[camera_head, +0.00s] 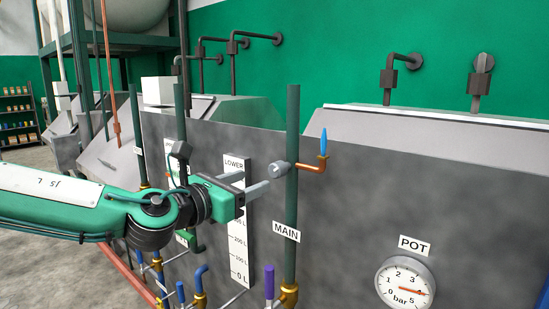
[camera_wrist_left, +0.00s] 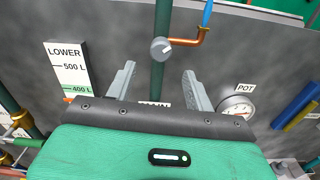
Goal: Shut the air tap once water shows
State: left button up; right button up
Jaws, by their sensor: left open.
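A green upright pipe labelled MAIN (camera_head: 291,210) carries a grey round knob (camera_head: 279,169) near its top. A short copper elbow leads from there to a small fitting with an upright blue lever (camera_head: 323,142). Which of these is the air tap, no label tells. No water shows at the copper elbow (camera_wrist_left: 190,40). My left gripper (camera_head: 254,183) is open, just left of the pipe, its fingers pointing toward it. In the left wrist view the grey knob (camera_wrist_left: 160,47) lies ahead, between and beyond the open fingertips, with nothing held. My right gripper is not in view.
A white level scale marked LOWER (camera_head: 237,225) is on the grey panel behind my left gripper. A POT gauge (camera_head: 404,283) is at lower right. Blue and purple levers (camera_head: 269,282) stand low near the pipes.

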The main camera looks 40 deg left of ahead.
aim_at(273, 172)
pick_arm(q)
jog(key=shift+w+d+p, duration=0.2)
jog(key=shift+w+p, duration=1.35)
jog(key=shift+p, duration=0.25)
jog(key=shift+w, duration=1.05)
jog(key=shift+w+p, duration=0.45)
jog(key=shift+w, duration=0.45)
jog(key=shift+w+d, duration=0.2)
jog(key=shift+w, duration=0.6)
